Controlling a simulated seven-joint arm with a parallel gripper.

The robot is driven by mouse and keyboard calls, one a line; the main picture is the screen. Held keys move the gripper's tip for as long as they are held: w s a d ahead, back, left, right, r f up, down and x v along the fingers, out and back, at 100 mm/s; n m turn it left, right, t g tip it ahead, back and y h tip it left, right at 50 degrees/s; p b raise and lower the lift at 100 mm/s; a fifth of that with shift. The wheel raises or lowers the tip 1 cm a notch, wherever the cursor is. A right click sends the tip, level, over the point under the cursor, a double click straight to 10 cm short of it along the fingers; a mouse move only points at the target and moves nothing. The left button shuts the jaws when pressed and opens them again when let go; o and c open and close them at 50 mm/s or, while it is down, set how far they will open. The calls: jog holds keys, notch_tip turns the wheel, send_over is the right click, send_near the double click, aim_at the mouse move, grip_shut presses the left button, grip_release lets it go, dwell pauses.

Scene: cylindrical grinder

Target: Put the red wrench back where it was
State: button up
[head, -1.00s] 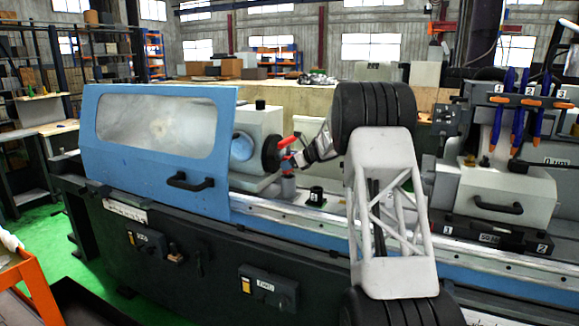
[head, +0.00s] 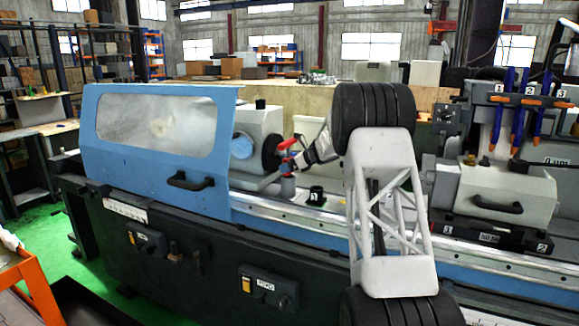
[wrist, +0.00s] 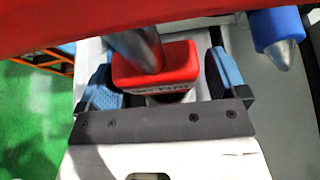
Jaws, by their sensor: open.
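In the head view, a small red part (head: 287,144) shows beside the dark round chuck face, above a grey post (head: 288,186). My gripper (head: 302,155) is just right of it, partly hidden by my own arm. In the wrist view, my gripper (wrist: 160,66) is open. Its two blue-padded fingers stand on either side of a red block (wrist: 155,66) with lettering, and a gap shows at the right finger. A metal rod (wrist: 145,45) rises from the block. A blurred red bar (wrist: 120,20) crosses the top, close to the camera. I cannot tell which red part is the wrench.
The blue grinder door (head: 150,150) stands left of the chuck (head: 272,153). A small black block (head: 316,195) sits on the bed to the right. Blue-and-orange tools (head: 520,100) hang on a rack at the right. A blue cylinder with a silver tip (wrist: 276,38) is near the right finger.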

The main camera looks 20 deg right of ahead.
jog(key=shift+r, duration=0.15)
jog(key=v, duration=1.2)
dwell(0.7)
jog(key=s+a+r+m+t+h, duration=0.2)
jog(key=s+a+r+m+t, duration=0.15)
jog(key=r+m, duration=0.3)
jog(key=s+a+r+m+t+h, duration=0.2)
jog(key=s+a+r+m+h, duration=0.1)
jog(key=a+r+m, duration=0.3)
jog(key=s+a+r+m+h, duration=0.2)
jog(key=s+m+h, duration=0.1)
jog(key=s+m, duration=0.3)
jog(key=s+a+r+m+h, duration=0.2)
jog(key=s+m, duration=0.3)
jog(key=s, duration=0.2)
jog(key=s+a+f+m+g, duration=0.4)
jog(key=s+a+f+m, duration=0.1)
jog(key=s, duration=1.2)
jog(key=s+a+f+m+g, duration=0.3)
jog(key=s+a+f+m, duration=0.3)
jog(key=s, duration=1.1)
jog(key=s+a+f+m+g+y, duration=0.1)
jog(key=s+a+f+m+g, duration=0.3)
jog(key=s+m, duration=0.6)
jog(key=s+a+f, duration=0.2)
jog(key=s+f, duration=0.1)
jog(key=s, duration=0.4)
jog(key=shift+s+f+m+g, duration=0.25)
jog(key=shift+s+m+g, duration=0.1)
